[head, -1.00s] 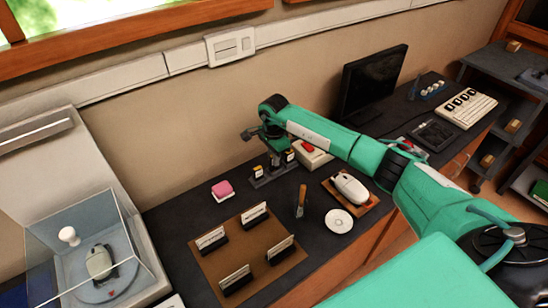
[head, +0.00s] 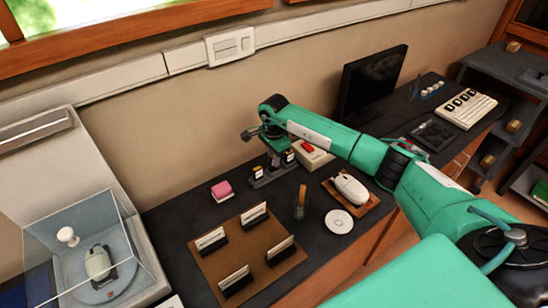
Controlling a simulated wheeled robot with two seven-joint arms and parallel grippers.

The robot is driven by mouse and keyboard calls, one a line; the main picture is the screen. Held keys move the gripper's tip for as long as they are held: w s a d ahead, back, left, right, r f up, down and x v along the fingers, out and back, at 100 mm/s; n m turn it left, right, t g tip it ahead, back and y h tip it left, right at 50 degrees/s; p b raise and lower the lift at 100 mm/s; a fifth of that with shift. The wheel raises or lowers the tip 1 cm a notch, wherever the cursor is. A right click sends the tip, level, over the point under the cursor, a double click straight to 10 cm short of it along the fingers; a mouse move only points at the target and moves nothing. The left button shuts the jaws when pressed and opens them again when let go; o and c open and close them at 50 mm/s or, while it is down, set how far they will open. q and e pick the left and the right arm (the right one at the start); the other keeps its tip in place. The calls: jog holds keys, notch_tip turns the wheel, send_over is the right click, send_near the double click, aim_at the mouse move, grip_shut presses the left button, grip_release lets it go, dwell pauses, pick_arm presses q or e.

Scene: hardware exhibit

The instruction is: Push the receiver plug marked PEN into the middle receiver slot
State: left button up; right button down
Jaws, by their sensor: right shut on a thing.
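The dark receiver block (head: 284,172) stands on the bench near the wall. One plug with a pale label (head: 258,172) sits at its left end and another (head: 289,157) at its right end. My right gripper (head: 274,158) reaches down over the middle of the block, between these two. It is shut on a dark plug there, mostly hidden by the gripper. I cannot read the PEN marking or tell how deep the plug sits in the middle slot. My left gripper is not in view.
A pink block (head: 222,191) lies left of the receiver, and a red-and-white box (head: 313,154) stands close on its right. A brown board with several card holders (head: 215,262), an upright tool (head: 300,203), a white disc (head: 339,221) and a mouse (head: 350,188) are in front.

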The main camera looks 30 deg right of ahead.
jog(key=shift+f+b, duration=0.9)
jog(key=shift+f, duration=0.05)
dwell(0.5)
jog(key=c, duration=0.9)
grip_release()
jog(key=shift+o, duration=0.2)
jog(key=shift+r+p, duration=1.6)
jog(key=shift+r, duration=1.9)
